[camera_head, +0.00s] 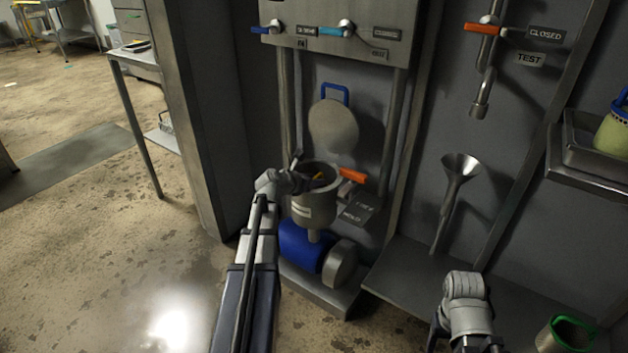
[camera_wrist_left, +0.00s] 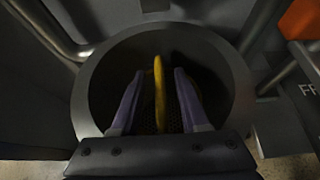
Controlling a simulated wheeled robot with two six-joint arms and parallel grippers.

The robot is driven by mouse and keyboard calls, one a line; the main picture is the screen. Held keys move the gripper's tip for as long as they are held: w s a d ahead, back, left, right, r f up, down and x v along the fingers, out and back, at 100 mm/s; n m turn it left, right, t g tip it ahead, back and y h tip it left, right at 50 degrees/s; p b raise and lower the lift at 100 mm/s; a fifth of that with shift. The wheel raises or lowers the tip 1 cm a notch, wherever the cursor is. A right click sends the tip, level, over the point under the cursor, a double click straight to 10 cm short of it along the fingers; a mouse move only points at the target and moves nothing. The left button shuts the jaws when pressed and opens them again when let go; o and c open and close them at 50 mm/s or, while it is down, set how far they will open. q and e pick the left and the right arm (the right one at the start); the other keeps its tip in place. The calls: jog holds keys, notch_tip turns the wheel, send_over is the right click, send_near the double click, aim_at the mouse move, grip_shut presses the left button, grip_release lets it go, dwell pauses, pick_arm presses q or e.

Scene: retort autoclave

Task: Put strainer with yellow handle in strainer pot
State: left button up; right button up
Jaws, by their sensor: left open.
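The strainer pot (camera_head: 313,208) is a grey metal pot above a blue motor; its round rim fills the left wrist view (camera_wrist_left: 88,95). The strainer's yellow handle (camera_wrist_left: 159,92) stands upright inside the pot, and a dark mesh shows around its lower end. In the head view only a small yellow bit of the handle (camera_head: 318,176) shows. My left gripper (camera_wrist_left: 159,90) reaches into the pot mouth, its two fingers open on either side of the handle, with gaps visible. My right gripper (camera_head: 466,340) is at the bottom right, its fingers mostly cut off by the frame.
An orange valve handle (camera_head: 352,175) sits just right of the pot. A round lid with a blue handle (camera_head: 334,125) stands behind it. A metal funnel (camera_head: 460,168) and a green-rimmed container (camera_head: 564,335) are to the right. Open floor lies left.

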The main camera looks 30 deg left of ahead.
pick_arm(q)
jog(key=shift+r, duration=0.25)
jog(key=p+v, duration=0.6)
jog(key=v, duration=0.6)
jog(key=shift+f, duration=0.15)
jog(key=shift+c, duration=0.2)
dwell(0.5)
